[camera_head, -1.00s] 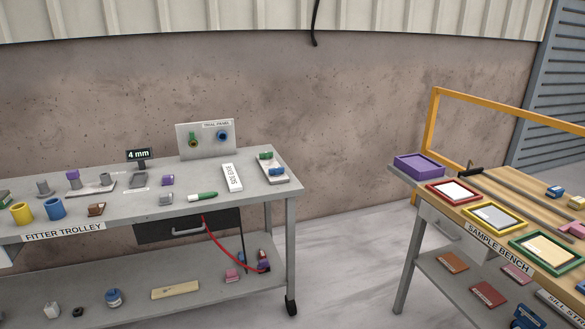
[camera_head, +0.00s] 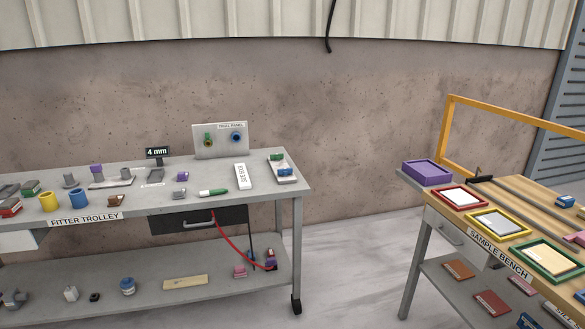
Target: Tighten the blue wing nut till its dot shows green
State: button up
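A pale upright panel (camera_head: 208,148), its label reading something like "TRIAL PANEL", stands at the back of the grey fitter trolley (camera_head: 215,204). A round blue part (camera_head: 236,137) is on its right half and looks like the blue wing nut. A green part (camera_head: 208,138) is on its left half. Both are too small to tell their wings, or the colour of any dot. My gripper is not in view.
The trolley top holds a "4 mm" display (camera_head: 157,152), a green-and-white marker (camera_head: 213,192), a yellow cup (camera_head: 48,202), a blue cup (camera_head: 79,197) and a small tray (camera_head: 283,178). A sample bench (camera_head: 440,216) stands at the right, with open floor (camera_head: 345,250) between.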

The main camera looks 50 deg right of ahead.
aim_at(284, 172)
jog(key=u, duration=0.1)
jog(key=i, duration=0.95)
jog(key=z, duration=0.05)
